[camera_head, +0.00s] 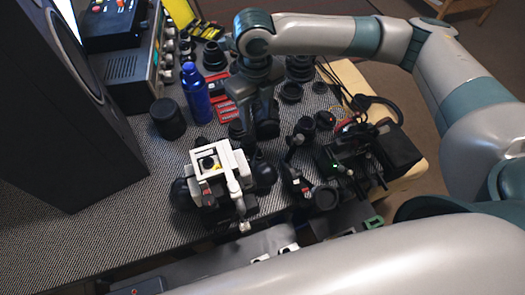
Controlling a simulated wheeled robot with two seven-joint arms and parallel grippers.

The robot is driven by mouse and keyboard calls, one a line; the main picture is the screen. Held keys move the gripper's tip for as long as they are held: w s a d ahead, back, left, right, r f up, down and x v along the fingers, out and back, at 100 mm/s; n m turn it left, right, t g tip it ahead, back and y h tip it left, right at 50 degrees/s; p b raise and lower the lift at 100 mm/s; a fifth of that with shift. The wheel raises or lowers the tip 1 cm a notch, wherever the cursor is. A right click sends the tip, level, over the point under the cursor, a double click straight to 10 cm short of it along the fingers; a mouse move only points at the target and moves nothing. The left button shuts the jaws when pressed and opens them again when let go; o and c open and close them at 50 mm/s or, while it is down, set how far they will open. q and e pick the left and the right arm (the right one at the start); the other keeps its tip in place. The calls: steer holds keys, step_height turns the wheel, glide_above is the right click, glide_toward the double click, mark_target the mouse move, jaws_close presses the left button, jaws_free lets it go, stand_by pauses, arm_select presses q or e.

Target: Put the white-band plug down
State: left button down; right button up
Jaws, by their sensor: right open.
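My right gripper (252,128) reaches in from the upper right and points down over the middle of the table. Its dark fingers are apart. I see nothing held between them, though they blend with the black parts behind. I cannot pick out the white-band plug for certain among the small dark parts. A white frame fixture (233,163) with a dark round opening and a yellow spot stands just below and left of the fingers. My left gripper is not in view.
A blue bottle (196,94) and a black cylinder (167,119) stand left of the gripper. A large black speaker (62,110) fills the left side. Several dark lens parts and tools crowd the right. The patterned table mat (120,215) is clear at the lower left.

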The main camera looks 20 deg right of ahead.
steer(key=shift+n, duration=0.4)
steer(key=p, duration=0.3)
glide_above(258, 152)
step_height(258, 152, down, 11)
steer(key=shift+f, duration=0.55)
steer(key=shift+s+f+p, duration=0.1)
steer(key=shift+f+p, duration=0.45)
steer(key=shift+p, duration=0.15)
step_height(258, 152, down, 3)
steer(key=shift+f+p, duration=0.1)
steer(key=shift+p, duration=0.6)
steer(key=shift+f, duration=0.45)
